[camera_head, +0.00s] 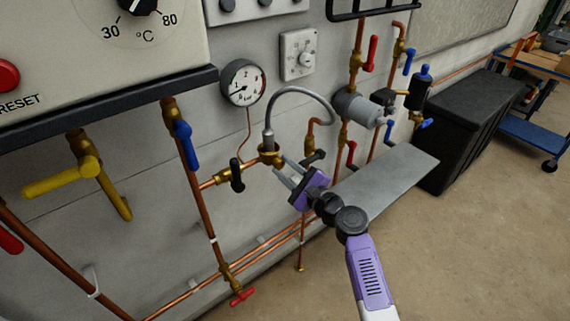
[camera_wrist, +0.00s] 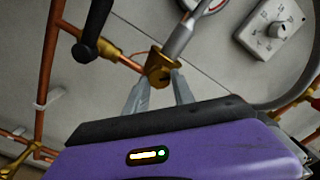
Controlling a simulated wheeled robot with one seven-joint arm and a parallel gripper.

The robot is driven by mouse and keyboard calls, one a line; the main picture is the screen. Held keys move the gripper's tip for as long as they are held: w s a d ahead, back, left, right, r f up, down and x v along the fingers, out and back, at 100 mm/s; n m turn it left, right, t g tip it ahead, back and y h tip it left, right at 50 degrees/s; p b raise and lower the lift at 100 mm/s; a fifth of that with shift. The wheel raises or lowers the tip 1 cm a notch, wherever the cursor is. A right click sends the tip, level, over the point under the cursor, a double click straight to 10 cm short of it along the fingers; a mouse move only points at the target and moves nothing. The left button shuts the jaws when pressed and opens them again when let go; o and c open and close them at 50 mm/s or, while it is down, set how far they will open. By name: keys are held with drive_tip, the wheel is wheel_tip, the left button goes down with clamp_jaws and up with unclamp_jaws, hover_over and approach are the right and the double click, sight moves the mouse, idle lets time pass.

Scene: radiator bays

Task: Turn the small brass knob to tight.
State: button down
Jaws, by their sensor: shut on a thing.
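The small brass knob (camera_head: 268,150) sits on the copper pipe line at the wall, just below the grey hose's metal end. In the wrist view the brass knob (camera_wrist: 158,66) shows a dark slot on its face. My gripper (camera_head: 279,167) reaches it from the lower right. In the wrist view my gripper (camera_wrist: 160,80) has its two grey fingers on either side of the knob's lower part, shut on it. The fingertips hide part of the knob. I cannot tell from these views how far the knob is turned.
A black-handled valve (camera_head: 237,176) is close on the left and another black handle (camera_head: 314,157) close on the right. The grey hose (camera_head: 305,91) arches above. A pressure gauge (camera_head: 243,82) and thermostat dial (camera_head: 298,54) are higher up. A grey shelf (camera_head: 390,180) lies right; floor is clear below.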

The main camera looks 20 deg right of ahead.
drive_tip(key=m+p, duration=0.3)
drive_tip(key=m, duration=0.2)
drive_tip(key=shift+m, duration=0.3)
drive_tip(key=shift+s+a+f+m+p, duration=0.1)
drive_tip(key=shift+m+p, duration=0.7)
drive_tip(key=shift+m, duration=0.9)
drive_tip(key=shift+f, duration=0.1)
drive_tip(key=c, duration=1.1)
unclamp_jaws()
drive_tip(key=v, duration=0.7)
drive_tip(key=shift+s, duration=0.35)
